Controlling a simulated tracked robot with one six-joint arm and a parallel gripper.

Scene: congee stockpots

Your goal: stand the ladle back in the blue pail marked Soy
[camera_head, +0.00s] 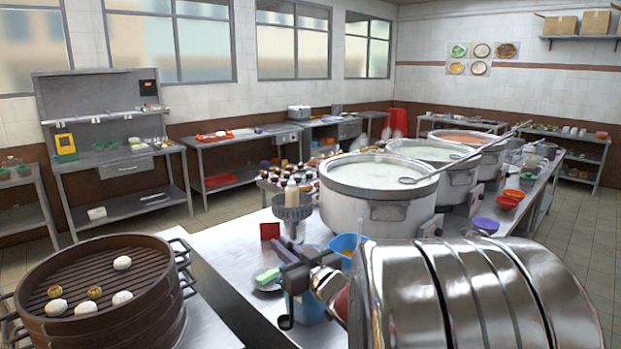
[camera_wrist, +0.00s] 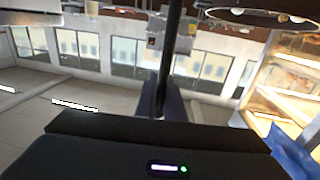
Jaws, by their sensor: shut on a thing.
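My gripper (camera_head: 292,262) is above the near table edge, left of my shiny arm. In the wrist view it (camera_wrist: 166,103) is shut on a dark upright handle (camera_wrist: 167,50). In the head view a dark ladle (camera_head: 286,322) hangs below the gripper, its bowl low at the left side of a light-blue pail (camera_head: 312,308). The bowl seems outside that pail. A second blue pail (camera_head: 346,243) stands farther back, partly hidden by my arm. No Soy marking is readable on either pail. A blue patch shows at the lower right of the wrist view.
Big stockpots (camera_head: 378,178) stand in a row behind, with a long steel ladle (camera_head: 460,155) across them. A grey funnel-shaped holder (camera_head: 292,212), a red card (camera_head: 270,231) and a green item (camera_head: 267,276) are near the gripper. A bamboo steamer (camera_head: 100,290) is left, across a gap.

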